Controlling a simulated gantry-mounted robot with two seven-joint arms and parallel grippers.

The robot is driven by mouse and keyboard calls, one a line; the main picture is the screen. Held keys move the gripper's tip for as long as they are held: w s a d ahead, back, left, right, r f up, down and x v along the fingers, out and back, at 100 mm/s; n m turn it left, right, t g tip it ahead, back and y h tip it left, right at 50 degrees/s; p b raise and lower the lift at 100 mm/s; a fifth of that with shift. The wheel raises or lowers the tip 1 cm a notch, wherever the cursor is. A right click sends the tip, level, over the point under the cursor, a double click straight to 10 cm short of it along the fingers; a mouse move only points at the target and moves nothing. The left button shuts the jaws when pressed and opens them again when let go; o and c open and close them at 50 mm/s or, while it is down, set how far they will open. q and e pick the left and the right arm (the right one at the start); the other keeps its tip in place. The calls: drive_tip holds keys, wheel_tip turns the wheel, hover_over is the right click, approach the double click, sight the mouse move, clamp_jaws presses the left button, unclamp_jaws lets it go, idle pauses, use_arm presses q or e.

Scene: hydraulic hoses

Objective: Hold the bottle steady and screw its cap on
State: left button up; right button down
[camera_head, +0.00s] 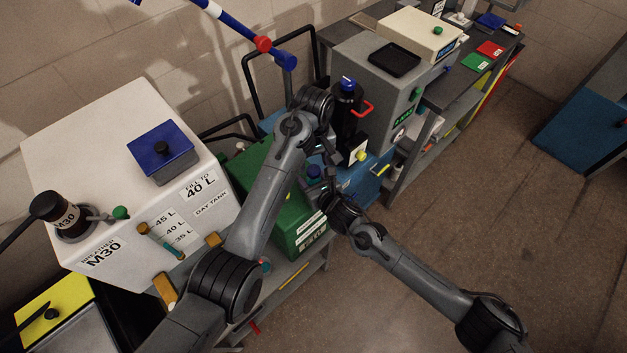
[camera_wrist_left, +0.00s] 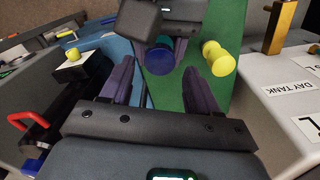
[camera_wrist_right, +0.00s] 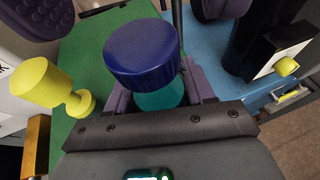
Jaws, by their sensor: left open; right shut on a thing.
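The bottle is teal and stands on the green surface in the right wrist view (camera_wrist_right: 160,97). Its blue cap (camera_wrist_right: 142,52) sits over the top of it; whether it is threaded on cannot be told. The cap also shows in the left wrist view (camera_wrist_left: 160,60) and, small, in the head view (camera_head: 314,173). My right gripper (camera_wrist_right: 178,82) is shut on the bottle below the cap, its fingers partly hidden by cap and bottle. My left gripper (camera_wrist_left: 158,85) is open and empty, with the cap lying ahead, in line with the gap between its fingers. The head view shows it above the cap (camera_head: 325,155).
A yellow knob (camera_wrist_left: 218,58) stands on the green cabinet (camera_head: 302,226) beside the bottle. A black cylinder with a red handle (camera_head: 348,110) stands close behind. The white day tank (camera_head: 110,150) is at left, the grey unit (camera_head: 378,70) behind. Floor at right is clear.

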use_arm(q)
drive_tip(key=shift+f, duration=1.45)
drive_tip(key=shift+c, duration=0.2)
drive_tip(key=c, duration=1)
drive_tip(key=shift+m, duration=0.9)
drive_tip(key=shift+c, duration=0.3)
drive_tip(key=o, duration=1.3)
drive_tip(key=shift+c, duration=0.2)
drive_tip(key=shift+r, duration=0.1)
wheel_tip(320, 180, up, 12)
